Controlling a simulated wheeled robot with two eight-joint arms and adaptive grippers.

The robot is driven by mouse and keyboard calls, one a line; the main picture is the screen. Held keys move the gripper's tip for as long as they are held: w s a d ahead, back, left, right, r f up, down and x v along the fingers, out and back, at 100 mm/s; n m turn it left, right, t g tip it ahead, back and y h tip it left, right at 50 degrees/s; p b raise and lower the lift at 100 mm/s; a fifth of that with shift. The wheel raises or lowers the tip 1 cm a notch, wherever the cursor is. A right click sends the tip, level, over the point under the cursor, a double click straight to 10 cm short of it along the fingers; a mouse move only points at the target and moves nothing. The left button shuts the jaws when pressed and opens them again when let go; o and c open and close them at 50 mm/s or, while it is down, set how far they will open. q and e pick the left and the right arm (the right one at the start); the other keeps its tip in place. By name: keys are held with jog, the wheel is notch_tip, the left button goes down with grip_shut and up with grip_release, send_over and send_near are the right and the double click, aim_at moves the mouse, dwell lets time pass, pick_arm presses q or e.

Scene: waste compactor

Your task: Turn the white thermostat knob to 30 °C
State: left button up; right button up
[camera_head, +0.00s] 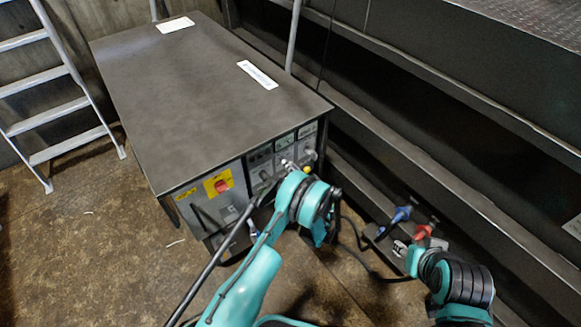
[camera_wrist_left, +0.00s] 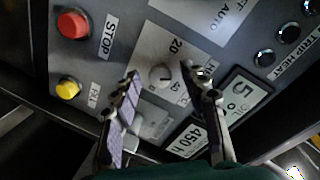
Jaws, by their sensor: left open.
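The white thermostat knob (camera_wrist_left: 160,76) sits on a light scale plate in the left wrist view, with "20" printed above it and smaller marks to its lower right. My left gripper (camera_wrist_left: 162,72) is open, with one finger to the left of the knob and one to its right. Neither finger is clearly touching it. In the head view my left gripper (camera_head: 288,166) is at the front panel of the cabinet (camera_head: 200,85), and the knob cannot be made out there. My right gripper (camera_head: 400,247) is low at the right, away from the panel; its opening is unclear.
A red STOP button (camera_wrist_left: 73,24) and a yellow button (camera_wrist_left: 68,88) are left of the knob in the wrist view. Blue (camera_head: 401,214) and red (camera_head: 423,231) connectors are near my right gripper. A ladder (camera_head: 50,90) stands left.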

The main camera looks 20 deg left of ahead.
pick_arm(q)
jog(key=v, duration=0.7)
dwell(0.4)
